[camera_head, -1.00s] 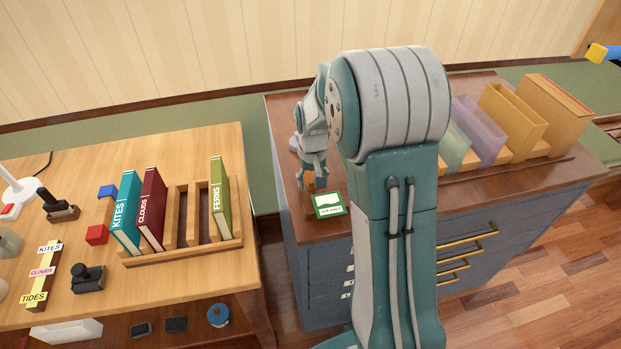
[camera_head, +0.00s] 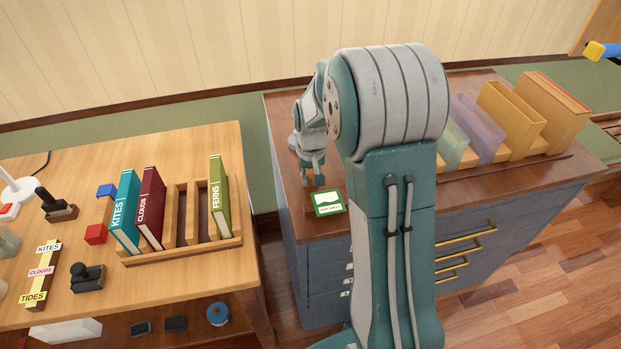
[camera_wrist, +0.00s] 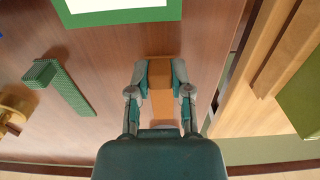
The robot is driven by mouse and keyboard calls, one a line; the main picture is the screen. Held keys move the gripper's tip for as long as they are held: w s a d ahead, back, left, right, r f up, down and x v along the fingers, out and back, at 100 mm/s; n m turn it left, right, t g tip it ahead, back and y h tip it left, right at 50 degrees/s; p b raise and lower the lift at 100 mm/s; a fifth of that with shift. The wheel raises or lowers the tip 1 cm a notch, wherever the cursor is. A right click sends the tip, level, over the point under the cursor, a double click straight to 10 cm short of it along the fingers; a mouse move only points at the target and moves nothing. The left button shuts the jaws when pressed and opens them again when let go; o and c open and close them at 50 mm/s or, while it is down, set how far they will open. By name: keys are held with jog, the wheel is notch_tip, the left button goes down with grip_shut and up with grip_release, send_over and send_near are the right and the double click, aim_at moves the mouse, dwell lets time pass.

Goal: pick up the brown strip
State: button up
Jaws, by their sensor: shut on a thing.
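The brown strip (camera_wrist: 161,100) is a flat orange-brown piece in the wrist view, lying lengthwise between my fingers. My gripper (camera_wrist: 160,88) is shut on it, with one finger against each long side. I cannot tell whether the strip touches the dark wooden cabinet top below or is clear of it. In the head view my gripper (camera_head: 313,182) points down over the left part of the cabinet top (camera_head: 290,172), behind a green-bordered card. The strip cannot be clearly made out there.
The green-bordered card (camera_head: 329,203) lies close by; it also shows in the wrist view (camera_wrist: 115,15). A green ridged piece (camera_wrist: 68,88) lies left of the strip there. A wooden table (camera_head: 215,282) with a book rack stands left, across a gap. Coloured folders (camera_head: 511,115) stand right.

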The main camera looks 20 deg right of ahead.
notch_tip(320, 180, up, 3)
jog(key=shift+f, duration=0.2)
jog(key=s+d+r, duration=0.7)
jog(key=d+r, duration=0.2)
jog(key=d, duration=0.3)
jog(key=shift+r, duration=0.4)
jog(key=shift+d, duration=0.1)
